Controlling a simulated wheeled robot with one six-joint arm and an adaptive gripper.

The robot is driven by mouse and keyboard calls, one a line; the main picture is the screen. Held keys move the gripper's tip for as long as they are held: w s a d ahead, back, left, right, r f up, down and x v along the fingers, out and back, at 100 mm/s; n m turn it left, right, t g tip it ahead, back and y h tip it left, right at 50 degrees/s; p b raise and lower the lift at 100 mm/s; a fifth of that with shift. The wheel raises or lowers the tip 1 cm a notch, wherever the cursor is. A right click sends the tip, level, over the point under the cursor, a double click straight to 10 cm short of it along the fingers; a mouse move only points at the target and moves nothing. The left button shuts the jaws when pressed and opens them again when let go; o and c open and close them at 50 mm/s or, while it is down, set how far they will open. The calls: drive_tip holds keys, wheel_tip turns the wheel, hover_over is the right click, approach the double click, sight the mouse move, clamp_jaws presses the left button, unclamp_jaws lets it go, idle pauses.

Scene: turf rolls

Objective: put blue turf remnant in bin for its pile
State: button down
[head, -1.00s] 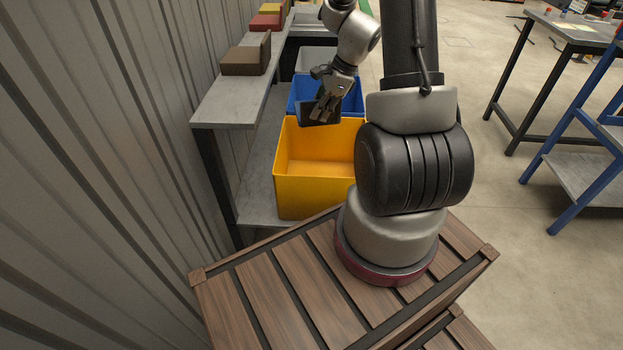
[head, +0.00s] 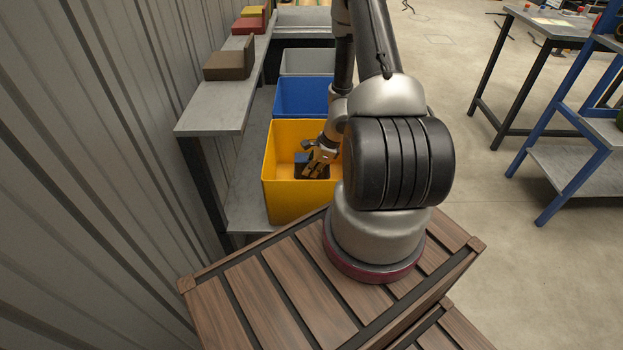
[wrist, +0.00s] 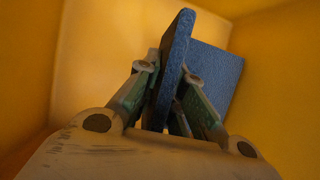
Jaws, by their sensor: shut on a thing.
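My gripper (head: 318,160) is down inside the yellow bin (head: 268,178), the nearest of the bins. It is shut on the blue turf remnant (head: 301,160), which looks dark in the head view. In the wrist view the blue turf remnant (wrist: 172,70) is an L-shaped piece, with one panel edge-on between the fingers and another panel to the right. Orange-yellow bin walls (wrist: 110,50) surround it. I cannot tell whether the remnant touches the bin floor. My arm hides the right part of the bin.
A blue bin (head: 300,97) and a grey bin (head: 307,62) stand in a row behind the yellow one. A shelf (head: 215,110) along the left wall holds brown (head: 228,66), red (head: 247,25) and yellow (head: 253,11) L-shaped pieces. Open floor lies at right.

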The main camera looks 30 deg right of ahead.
drive_tip(key=shift+f, duration=2.4)
drive_tip(key=c, duration=1.5)
unclamp_jaws()
